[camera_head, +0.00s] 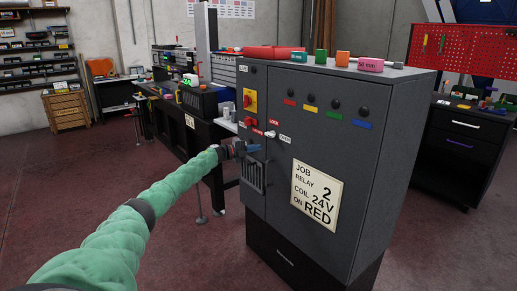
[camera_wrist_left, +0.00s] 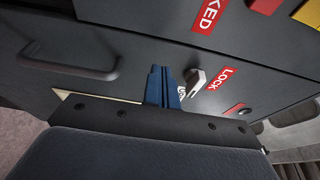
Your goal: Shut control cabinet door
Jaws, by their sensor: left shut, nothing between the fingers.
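The grey control cabinet (camera_head: 370,150) stands upright on a dark base. Its wide front panel (camera_head: 280,180) carries a cream job sign (camera_head: 316,195). The narrow left panel has a red knob on a yellow plate (camera_head: 250,102). I cannot tell whether the door is fully flush. My left gripper (camera_head: 254,148) is at the cabinet front, below the red LOCK label and a small pale latch (camera_head: 270,134). In the left wrist view its blue fingers (camera_wrist_left: 161,86) are shut and empty, close beside the pale latch (camera_wrist_left: 196,81); contact is unclear. My right gripper is not in view.
A dark handle (camera_wrist_left: 70,62) shows on the grey surface in the left wrist view. Coloured blocks and a red tray (camera_head: 273,51) lie on the cabinet top. A workbench (camera_head: 178,135) stands behind at left. The floor at left is clear.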

